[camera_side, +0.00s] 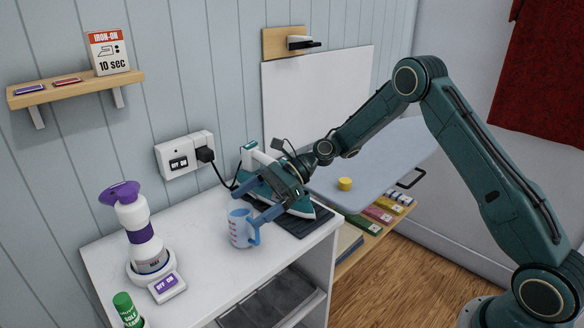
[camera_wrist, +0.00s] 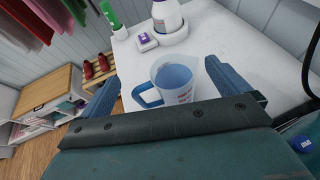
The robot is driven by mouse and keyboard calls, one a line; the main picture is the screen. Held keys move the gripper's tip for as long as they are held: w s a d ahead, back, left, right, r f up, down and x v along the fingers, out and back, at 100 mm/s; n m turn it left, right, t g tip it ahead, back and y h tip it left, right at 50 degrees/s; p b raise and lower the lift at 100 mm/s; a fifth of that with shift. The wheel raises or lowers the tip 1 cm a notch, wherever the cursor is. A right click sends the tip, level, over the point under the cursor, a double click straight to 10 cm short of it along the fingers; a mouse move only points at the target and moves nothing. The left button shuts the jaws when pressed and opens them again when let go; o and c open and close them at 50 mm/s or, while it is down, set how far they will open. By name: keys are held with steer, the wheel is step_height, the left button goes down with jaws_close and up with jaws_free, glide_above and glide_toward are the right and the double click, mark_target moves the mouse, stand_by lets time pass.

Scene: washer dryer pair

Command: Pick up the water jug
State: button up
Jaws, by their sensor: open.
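The water jug (camera_side: 239,229) is a small translucent blue-white measuring jug with red markings and a blue handle. It stands upright on the white counter (camera_side: 205,245). In the wrist view the jug (camera_wrist: 184,84) sits between the two blue fingers, with blue water inside and its handle on the left. My gripper (camera_side: 246,206) is open, tilted down at the jug's upper part, with one finger on each side. In the wrist view my gripper (camera_wrist: 165,88) shows gaps beside the jug. Whether a finger touches the handle is unclear in the side view.
A teal and white iron (camera_side: 300,208) stands on a dark mat (camera_side: 318,222) close behind my gripper. The counter between bottle and jug is clear.

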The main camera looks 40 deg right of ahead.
mark_target(242, 222)
steer(key=shift+f, duration=0.7)
step_height(242, 222, down, 2)
steer(key=shift+f, duration=0.1)
steer(key=shift+x, duration=1.05)
steer(key=shift+w+a, duration=0.1)
steer(key=shift+a, duration=0.3)
steer(key=shift+c, duration=0.2)
steer(key=c, duration=0.9)
step_height(242, 222, up, 18)
steer(key=shift+r, duration=0.1)
